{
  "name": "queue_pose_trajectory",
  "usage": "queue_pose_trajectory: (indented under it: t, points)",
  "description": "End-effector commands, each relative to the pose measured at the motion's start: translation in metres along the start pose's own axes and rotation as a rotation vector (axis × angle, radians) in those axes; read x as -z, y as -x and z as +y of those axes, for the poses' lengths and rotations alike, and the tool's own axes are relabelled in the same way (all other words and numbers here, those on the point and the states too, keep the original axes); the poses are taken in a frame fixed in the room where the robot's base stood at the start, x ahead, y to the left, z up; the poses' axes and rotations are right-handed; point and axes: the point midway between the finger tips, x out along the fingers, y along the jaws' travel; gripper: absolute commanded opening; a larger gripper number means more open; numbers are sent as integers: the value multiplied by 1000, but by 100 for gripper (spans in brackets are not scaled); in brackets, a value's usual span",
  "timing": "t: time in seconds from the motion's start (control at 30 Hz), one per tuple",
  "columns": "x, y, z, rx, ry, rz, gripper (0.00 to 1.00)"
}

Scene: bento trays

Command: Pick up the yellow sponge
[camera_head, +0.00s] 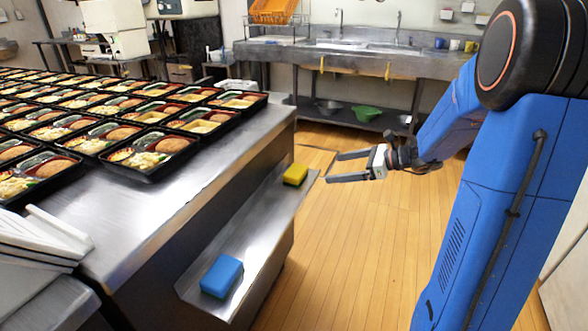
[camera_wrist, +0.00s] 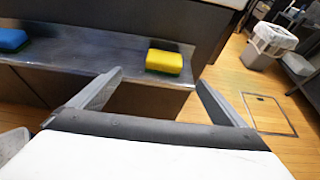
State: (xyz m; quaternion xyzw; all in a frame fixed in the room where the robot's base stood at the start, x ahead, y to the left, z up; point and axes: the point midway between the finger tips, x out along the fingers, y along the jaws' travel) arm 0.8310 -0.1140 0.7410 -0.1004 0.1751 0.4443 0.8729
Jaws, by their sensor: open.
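The yellow sponge (camera_head: 295,174) lies near the far end of a low metal shelf (camera_head: 243,238) on the side of the steel counter. It also shows in the wrist view (camera_wrist: 164,61), above and between the two fingers. My gripper (camera_head: 331,167) is open and empty, to the right of the sponge and apart from it, over the floor side of the shelf. In the wrist view my gripper (camera_wrist: 158,82) points toward the shelf, with both fingers spread.
A blue sponge (camera_head: 221,275) lies at the near end of the same shelf. The steel counter (camera_head: 185,195) above holds many filled bento trays (camera_head: 150,155) close to its edge. The wooden floor (camera_head: 350,240) is open to the right. A sink bench (camera_head: 360,60) stands at the back.

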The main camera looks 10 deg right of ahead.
Motion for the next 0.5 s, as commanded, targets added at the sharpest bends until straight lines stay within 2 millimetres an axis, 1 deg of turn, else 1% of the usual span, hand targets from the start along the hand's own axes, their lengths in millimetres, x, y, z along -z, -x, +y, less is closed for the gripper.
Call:
queue_pose_trajectory:
  t: [0.07,0.17,0.27,0.5]
  points:
    - [2,0,-6,10,-23,-10,96]
    - [2,-7,-8,12,-30,-15,96]
    - [2,-21,-7,10,-30,-15,96]
    - [1,-61,-7,8,-28,-13,96]
